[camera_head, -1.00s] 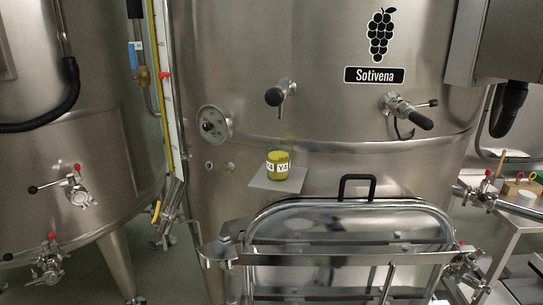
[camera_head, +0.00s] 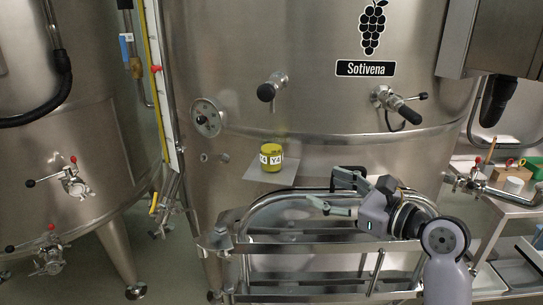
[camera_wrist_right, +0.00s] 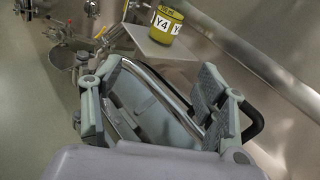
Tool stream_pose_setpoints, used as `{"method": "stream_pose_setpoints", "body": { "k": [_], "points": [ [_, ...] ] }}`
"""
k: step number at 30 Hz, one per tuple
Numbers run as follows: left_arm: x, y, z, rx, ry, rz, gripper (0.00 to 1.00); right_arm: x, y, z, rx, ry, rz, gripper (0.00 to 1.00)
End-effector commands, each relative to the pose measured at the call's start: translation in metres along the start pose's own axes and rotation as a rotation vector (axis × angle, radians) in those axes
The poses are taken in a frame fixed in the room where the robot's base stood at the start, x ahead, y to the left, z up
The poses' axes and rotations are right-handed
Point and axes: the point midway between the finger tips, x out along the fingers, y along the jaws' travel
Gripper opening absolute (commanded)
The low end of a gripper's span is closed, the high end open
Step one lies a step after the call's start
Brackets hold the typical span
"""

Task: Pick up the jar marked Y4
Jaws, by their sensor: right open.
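The jar marked Y4 (camera_head: 271,158) is yellow with a white label band and stands upright on a small grey shelf (camera_head: 257,172) in front of the big steel vat. It also shows at the top of the right wrist view (camera_wrist_right: 165,24). My right gripper (camera_head: 318,193) is open and empty, to the right of the jar and a little lower, over the vat's hatch and apart from the jar. In the right wrist view its two fingers (camera_wrist_right: 152,94) are spread wide, with the hatch behind them. My left gripper is not in view.
The oval hatch (camera_head: 262,209) with its steel frame and black handle (camera_head: 347,174) is close below and behind my right gripper. A valve (camera_head: 267,91) juts out above the jar. A side table (camera_head: 515,194) with small items stands at the right.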

Motion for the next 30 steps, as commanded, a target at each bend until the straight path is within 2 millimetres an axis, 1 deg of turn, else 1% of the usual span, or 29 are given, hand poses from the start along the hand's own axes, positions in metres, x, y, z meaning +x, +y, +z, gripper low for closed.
{"method": "stream_pose_setpoints", "body": {
  "k": [1,3,5,7,11,18,21,24,30],
  "points": [
    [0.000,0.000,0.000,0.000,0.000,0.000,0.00,0.001,-0.004,0.014,0.055,-0.031,0.004,0.67],
    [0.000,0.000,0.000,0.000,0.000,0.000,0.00,0.001,-0.008,0.026,0.116,-0.062,0.012,0.67],
    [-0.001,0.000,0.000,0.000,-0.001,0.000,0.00,0.003,-0.009,0.032,0.150,-0.076,0.017,0.67],
    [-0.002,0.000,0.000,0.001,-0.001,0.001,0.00,0.009,-0.010,0.037,0.168,-0.084,0.021,0.67],
    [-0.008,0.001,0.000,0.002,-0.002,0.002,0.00,0.033,-0.009,0.040,0.172,-0.084,0.023,0.67],
    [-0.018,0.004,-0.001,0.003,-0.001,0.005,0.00,0.086,-0.009,0.043,0.169,-0.081,0.022,0.67],
    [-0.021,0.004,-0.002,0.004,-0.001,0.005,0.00,0.104,-0.008,0.044,0.168,-0.081,0.021,0.67],
    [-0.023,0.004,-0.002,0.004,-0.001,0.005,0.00,0.116,-0.009,0.045,0.166,-0.082,0.020,0.67],
    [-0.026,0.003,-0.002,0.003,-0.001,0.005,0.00,0.128,-0.009,0.045,0.166,-0.080,0.019,0.67]
  ]
}}
